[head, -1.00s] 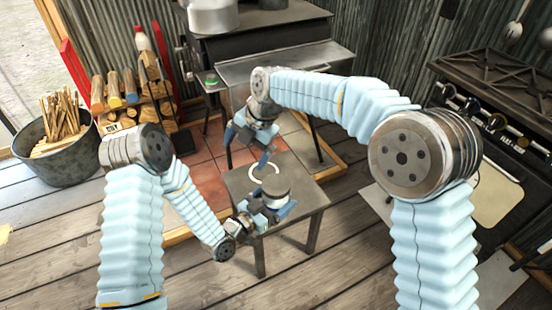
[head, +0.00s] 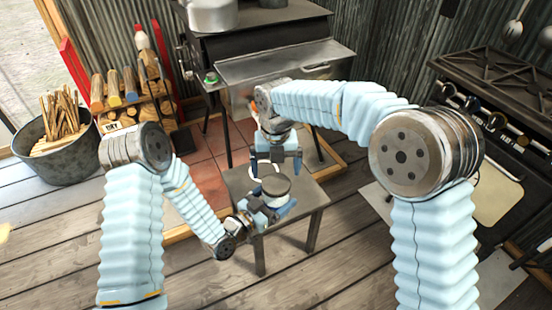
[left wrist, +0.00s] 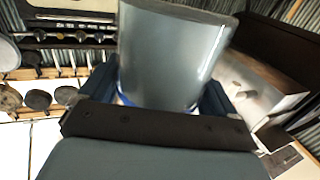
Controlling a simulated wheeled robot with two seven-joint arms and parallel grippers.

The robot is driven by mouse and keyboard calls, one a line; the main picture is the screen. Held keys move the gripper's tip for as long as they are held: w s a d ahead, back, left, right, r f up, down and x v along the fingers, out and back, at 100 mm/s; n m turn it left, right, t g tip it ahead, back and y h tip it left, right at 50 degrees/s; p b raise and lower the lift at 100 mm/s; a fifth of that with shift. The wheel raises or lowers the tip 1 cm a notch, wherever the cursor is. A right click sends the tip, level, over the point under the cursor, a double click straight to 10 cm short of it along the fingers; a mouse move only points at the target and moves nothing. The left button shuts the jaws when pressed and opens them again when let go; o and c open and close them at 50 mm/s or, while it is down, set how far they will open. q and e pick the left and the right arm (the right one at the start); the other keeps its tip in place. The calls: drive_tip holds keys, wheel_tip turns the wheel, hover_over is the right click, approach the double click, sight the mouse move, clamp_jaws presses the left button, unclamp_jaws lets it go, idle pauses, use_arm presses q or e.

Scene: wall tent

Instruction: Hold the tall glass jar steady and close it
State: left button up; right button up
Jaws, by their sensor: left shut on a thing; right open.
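The tall glass jar (head: 273,197) stands at the front of the small grey table. Its round top looks dark; I cannot tell what lies within its rim. My left gripper (head: 268,211) is shut around the jar's side. In the left wrist view the jar (left wrist: 172,55) is grey, smooth and between the fingers. A white ring-shaped piece (head: 262,172), possibly the lid, lies on the table behind the jar, partly hidden. My right gripper (head: 276,170) is open, pointing down over the ring's area, just behind the jar. I see nothing held in it.
The small table (head: 308,200) has bare room at its right side. A dark stove (head: 265,35) stands behind. A metal tub of sticks (head: 58,145) and a log rack (head: 125,95) are at left. A cooker (head: 500,125) is at right.

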sight(276, 183)
drive_tip(key=shift+f, duration=2.45)
